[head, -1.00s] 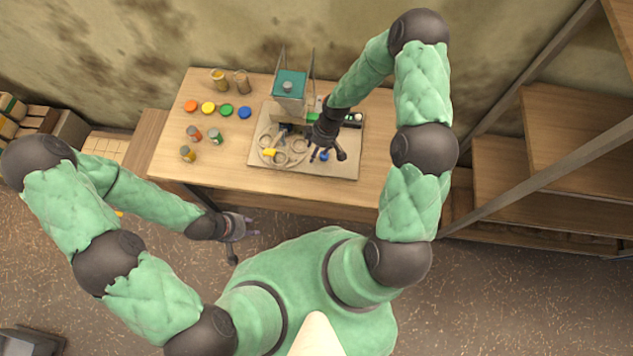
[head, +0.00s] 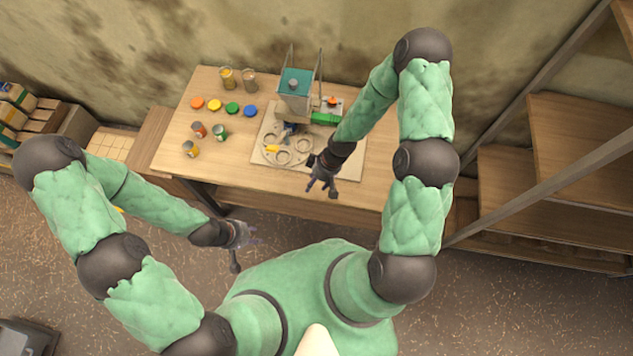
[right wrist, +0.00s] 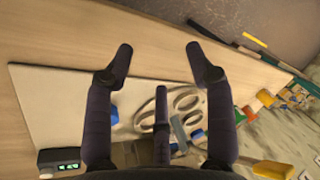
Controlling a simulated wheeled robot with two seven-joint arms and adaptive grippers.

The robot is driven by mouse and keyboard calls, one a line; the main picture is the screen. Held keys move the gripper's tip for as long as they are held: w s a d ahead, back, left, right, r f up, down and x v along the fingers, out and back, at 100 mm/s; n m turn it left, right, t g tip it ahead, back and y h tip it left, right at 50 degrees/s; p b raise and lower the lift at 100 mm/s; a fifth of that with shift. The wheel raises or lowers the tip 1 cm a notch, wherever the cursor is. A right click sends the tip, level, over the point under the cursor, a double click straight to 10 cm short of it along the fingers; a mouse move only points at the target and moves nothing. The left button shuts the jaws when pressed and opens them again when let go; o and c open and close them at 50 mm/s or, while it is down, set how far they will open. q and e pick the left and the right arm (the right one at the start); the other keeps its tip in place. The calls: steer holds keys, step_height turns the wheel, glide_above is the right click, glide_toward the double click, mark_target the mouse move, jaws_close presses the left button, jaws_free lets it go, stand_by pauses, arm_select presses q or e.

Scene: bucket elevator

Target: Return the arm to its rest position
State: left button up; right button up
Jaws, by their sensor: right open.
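My right gripper (head: 322,187) is over the front edge of the table, near the front of the board; in the right wrist view (right wrist: 160,85) its three fingers are spread and empty. The bucket elevator (head: 295,85), a tower with a teal top, stands at the back of a beige board (head: 350,165) with ring-shaped outlines. A green part (head: 325,118) and an orange piece (head: 332,101) show beside the tower. My left gripper (head: 243,248) hangs in front of the table, its fingers apart and empty.
The wooden table (head: 235,165) carries several coloured discs (head: 232,109) and jars (head: 191,149) on its left side. A shelf (head: 565,150) stands at the right, and boxes (head: 20,110) sit at the far left. The table's front strip is clear.

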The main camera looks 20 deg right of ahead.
stand_by(0.4)
steer(key=s+a+f+m, duration=0.1)
steer(key=s+a+m, duration=0.3)
steer(key=s+m, duration=0.6)
step_height(320, 180, down, 15)
steer(key=a+n+b, duration=0.1)
steer(key=n+b, duration=0.1)
steer(key=b, duration=1.4)
steer(key=shift+s+a+n+b, duration=0.25)
steer(key=shift+a+n+b, duration=0.05)
steer(key=shift+a+b, duration=0.1)
